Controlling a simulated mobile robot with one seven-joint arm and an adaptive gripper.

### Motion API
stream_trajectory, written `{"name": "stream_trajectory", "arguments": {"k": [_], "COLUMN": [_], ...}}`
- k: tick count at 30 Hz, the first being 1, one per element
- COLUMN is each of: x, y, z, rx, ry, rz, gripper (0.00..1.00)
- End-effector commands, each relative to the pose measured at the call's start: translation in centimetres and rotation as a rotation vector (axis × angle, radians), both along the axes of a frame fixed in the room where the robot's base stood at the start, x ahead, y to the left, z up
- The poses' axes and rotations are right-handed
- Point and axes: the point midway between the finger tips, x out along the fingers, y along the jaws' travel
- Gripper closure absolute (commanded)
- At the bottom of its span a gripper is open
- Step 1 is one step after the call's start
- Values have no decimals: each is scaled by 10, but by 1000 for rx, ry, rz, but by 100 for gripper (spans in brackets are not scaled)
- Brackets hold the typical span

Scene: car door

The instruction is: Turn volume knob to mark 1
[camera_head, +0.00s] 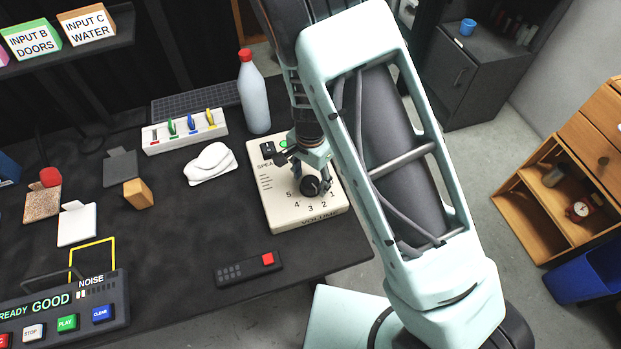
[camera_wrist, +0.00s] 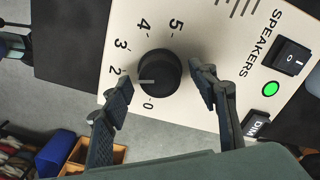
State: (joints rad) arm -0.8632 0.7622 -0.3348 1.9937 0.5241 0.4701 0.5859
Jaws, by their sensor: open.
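The black round volume knob (camera_wrist: 160,72) sits on the cream speaker panel (camera_wrist: 215,40), with a short white pointer line on its left side. In the wrist view the pointer faces left, between the 2 and the 0; the 1 is hidden there, apparently behind the left finger. The head view shows the knob (camera_head: 310,186) and panel (camera_head: 275,212), with the 1 at the knob's right. My gripper (camera_wrist: 163,82) is open, with one finger on each side of the knob and visible gaps between. My gripper (camera_head: 313,178) is over the panel in the head view.
A power switch (camera_wrist: 291,56), a lit green light (camera_wrist: 271,89) and a DIM button (camera_wrist: 262,123) are on the panel. A bottle (camera_head: 254,95) stands behind it, a white cloth-like item (camera_head: 211,164) lies left, and a remote (camera_head: 248,269) lies in front.

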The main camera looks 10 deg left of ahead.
Motion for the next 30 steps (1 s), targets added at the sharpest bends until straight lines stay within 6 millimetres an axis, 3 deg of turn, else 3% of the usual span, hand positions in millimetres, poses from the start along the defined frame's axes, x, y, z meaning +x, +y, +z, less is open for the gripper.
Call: {"name": "stream_trajectory", "arguments": {"k": [8,20,30], "x": [0,0,0], "y": [0,0,0], "z": [-2,-2,-3], "rx": [1,1,1], "ry": [0,0,0], "rz": [0,0,58], "gripper": [46,88,88]}}
